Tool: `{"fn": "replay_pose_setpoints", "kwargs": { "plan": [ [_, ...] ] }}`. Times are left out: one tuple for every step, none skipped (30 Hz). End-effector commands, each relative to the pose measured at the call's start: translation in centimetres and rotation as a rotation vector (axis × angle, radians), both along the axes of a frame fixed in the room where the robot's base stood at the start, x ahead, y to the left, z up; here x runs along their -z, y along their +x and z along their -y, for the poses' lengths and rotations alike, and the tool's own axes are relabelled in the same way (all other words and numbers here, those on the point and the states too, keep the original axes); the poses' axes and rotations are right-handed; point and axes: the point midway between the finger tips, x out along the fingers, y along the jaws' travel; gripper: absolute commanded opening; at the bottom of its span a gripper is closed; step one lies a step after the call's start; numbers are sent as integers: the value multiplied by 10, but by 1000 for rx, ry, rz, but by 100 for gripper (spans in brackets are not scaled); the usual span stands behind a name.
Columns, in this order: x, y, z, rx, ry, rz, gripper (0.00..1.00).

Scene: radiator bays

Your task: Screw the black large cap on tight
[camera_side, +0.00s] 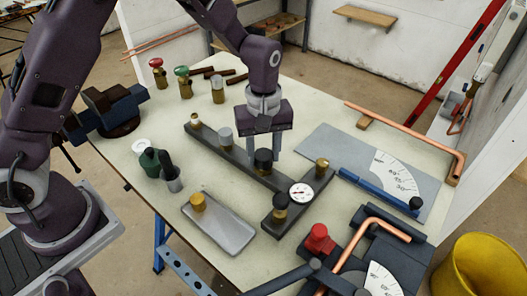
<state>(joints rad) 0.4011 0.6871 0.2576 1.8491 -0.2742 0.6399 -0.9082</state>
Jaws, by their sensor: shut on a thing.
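The black large cap (263,158) sits on the dark grey bar-shaped manifold (237,159), near its middle. My gripper (264,152) points straight down over it, with one finger on each side, shut on the cap. The cap's threads and the seat under it are hidden, so I cannot tell how tight it is. On the same manifold are a small brass cap with a pale top (196,121), a grey cap (226,137), a brass cap (322,166) and a brass fitting with a dark top (280,203). A round dial gauge (301,192) sits near the front end.
A grey tray with a brass cap (198,202) lies in front. A blue bender (365,187) and copper pipe (410,133) lie right; a red-knobbed tool (319,239) is at front.

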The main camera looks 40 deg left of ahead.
Motion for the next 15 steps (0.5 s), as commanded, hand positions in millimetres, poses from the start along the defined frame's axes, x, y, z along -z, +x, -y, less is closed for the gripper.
{"fn": "replay_pose_setpoints", "kwargs": {
  "plan": [
    [0, 0, 0, 0, 0, 0, 0],
    [0, 0, 0, 7, 0, 0, 0],
    [0, 0, 0, 44, 0, 0, 0],
    [0, 0, 0, 105, -1, 0, 0],
    [0, 0, -1, 192, -1, 0, 0],
    [0, 1, -1, 335, -2, 1, 0],
    [0, 1, -1, 446, -2, 1, 0],
    [0, 1, -1, 556, -2, 1, 0],
    [0, 1, -1, 702, -2, 1, 0],
    [0, 1, -1, 811, -2, 1, 0],
    [0, 1, -1, 919, -2, 2, 0],
    [0, 1, -1, 1065, -2, 2, 0],
    [1, 1, 0, 1173, -2, 2, 0],
    [1, 1, -1, 1281, -2, 2, 0],
    [1, 1, -1, 1423, -2, 2, 0]
  ]
}}
